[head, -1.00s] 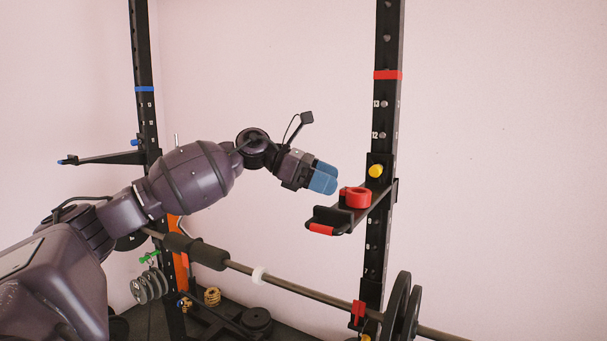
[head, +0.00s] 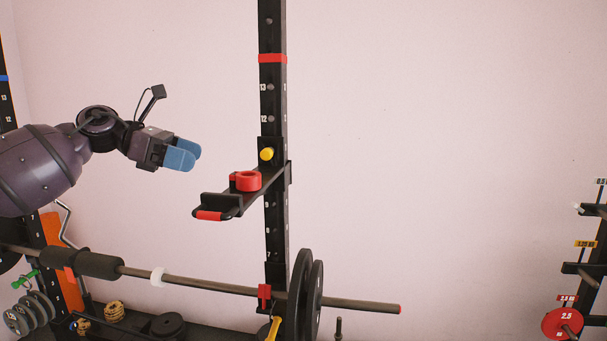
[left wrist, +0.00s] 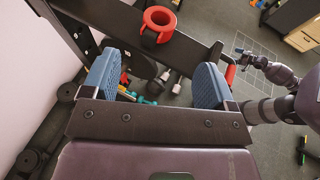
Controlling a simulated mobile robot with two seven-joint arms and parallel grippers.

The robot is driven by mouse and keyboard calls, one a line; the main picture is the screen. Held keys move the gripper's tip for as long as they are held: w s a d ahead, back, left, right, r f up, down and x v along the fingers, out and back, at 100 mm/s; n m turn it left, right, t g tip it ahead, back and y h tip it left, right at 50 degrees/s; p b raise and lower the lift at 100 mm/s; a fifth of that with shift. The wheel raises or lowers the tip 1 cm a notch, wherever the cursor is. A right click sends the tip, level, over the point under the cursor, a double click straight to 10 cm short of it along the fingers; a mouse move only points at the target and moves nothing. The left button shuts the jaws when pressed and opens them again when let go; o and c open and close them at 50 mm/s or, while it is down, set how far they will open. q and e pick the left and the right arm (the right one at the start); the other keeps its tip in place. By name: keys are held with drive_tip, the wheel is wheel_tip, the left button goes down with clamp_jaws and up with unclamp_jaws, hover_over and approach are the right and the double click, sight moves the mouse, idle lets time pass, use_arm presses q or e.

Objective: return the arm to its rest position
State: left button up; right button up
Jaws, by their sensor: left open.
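My left gripper (head: 183,154) is in the left part of the head view, with blue finger pads. It is open and empty, up and to the left of the rack's black safety arm (head: 236,203). A red ring-shaped collar (head: 246,181) sits on that safety arm, apart from the fingers. In the left wrist view the two blue fingers (left wrist: 155,88) stand wide apart, and the red collar (left wrist: 158,20) shows beyond them. My right arm shows at the right of the left wrist view, but I cannot tell the state of its gripper.
A black rack post (head: 272,100) with a yellow knob stands right of my left gripper. A barbell (head: 215,287) with black plates (head: 305,295) lies below. A plate holder with a red plate (head: 562,324) is at the far right. The wall area between is clear.

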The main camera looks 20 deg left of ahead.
drive_tip(key=shift+w+r, duration=0.1)
drive_tip(key=shift+w, duration=0.15)
